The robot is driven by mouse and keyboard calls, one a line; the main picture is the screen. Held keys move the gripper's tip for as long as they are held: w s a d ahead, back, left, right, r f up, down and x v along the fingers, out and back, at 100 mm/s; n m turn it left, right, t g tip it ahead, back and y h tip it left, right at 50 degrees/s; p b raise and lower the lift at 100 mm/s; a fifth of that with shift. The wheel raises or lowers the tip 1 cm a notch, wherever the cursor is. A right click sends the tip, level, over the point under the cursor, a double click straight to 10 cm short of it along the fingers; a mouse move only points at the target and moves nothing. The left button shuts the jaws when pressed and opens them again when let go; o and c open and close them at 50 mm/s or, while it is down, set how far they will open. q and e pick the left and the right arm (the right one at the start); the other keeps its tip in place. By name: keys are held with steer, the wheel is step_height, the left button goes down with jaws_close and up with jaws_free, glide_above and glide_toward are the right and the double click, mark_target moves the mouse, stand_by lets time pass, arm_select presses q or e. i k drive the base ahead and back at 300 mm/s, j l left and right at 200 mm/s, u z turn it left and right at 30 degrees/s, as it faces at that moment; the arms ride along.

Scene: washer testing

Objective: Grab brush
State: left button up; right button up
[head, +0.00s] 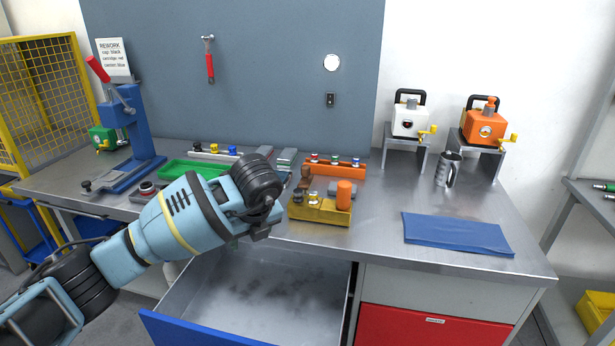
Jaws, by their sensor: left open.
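My left gripper (262,228) reaches in from the left over the front edge of the workbench, above the open drawer. Its jaws are small and partly turned away; it is open and I see nothing held in it. Just to its right is a yellow holder (318,217) with small metal parts and an orange cylinder (345,193). A brown, wooden-looking piece (304,178) stands up at the holder's back left; it may be the brush, but I cannot tell for sure. My right gripper is not in view.
The open drawer (260,290) below looks empty. A green tray (190,169) and blue press (135,130) are at left. An orange rack (335,169) is behind the holder. A blue cloth (457,234) and metal mug (448,169) are at right.

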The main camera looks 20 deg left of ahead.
mark_target(305, 183)
steer(key=i, duration=1.4)
